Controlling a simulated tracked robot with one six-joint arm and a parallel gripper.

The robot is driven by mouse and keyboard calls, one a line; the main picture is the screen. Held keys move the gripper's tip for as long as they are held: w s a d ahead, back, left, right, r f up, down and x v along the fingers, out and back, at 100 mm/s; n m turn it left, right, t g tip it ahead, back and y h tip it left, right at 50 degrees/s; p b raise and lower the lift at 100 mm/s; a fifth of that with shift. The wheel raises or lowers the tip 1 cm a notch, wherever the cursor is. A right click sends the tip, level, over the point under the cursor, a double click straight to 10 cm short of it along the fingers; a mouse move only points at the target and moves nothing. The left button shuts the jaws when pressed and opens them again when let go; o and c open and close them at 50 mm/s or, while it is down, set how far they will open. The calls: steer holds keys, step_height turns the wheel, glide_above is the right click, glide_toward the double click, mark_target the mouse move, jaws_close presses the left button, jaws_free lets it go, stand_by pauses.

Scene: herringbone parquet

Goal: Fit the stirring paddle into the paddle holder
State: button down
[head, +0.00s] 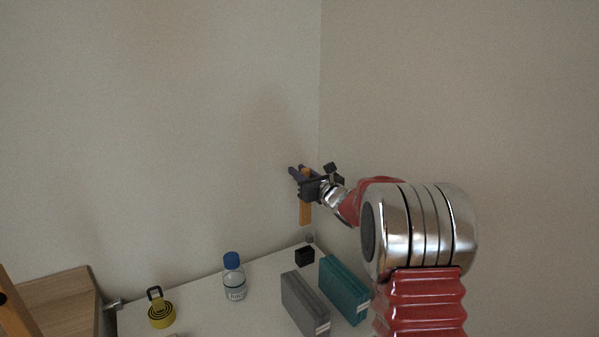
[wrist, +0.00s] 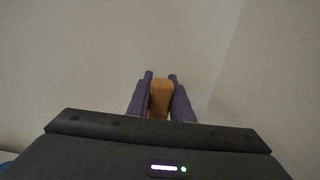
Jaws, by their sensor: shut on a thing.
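My gripper (head: 299,171) is raised above the back right part of the white table, near the wall corner. It is shut on the stirring paddle (head: 305,214), an orange-brown wooden piece that hangs upright below the jaws. In the wrist view the paddle's end (wrist: 160,98) shows between the two purple fingers of my gripper (wrist: 160,77). The paddle's upper part is partly hidden by the gripper.
Walls close off the back and right.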

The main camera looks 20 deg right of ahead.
mark_target(300, 214)
step_height(300, 214, down, 9)
steer(key=shift+f, duration=0.2)
stand_by(0.9)
steer(key=shift+f, duration=2.95)
stand_by(2.3)
steer(key=c, duration=1.5)
jaws_free()
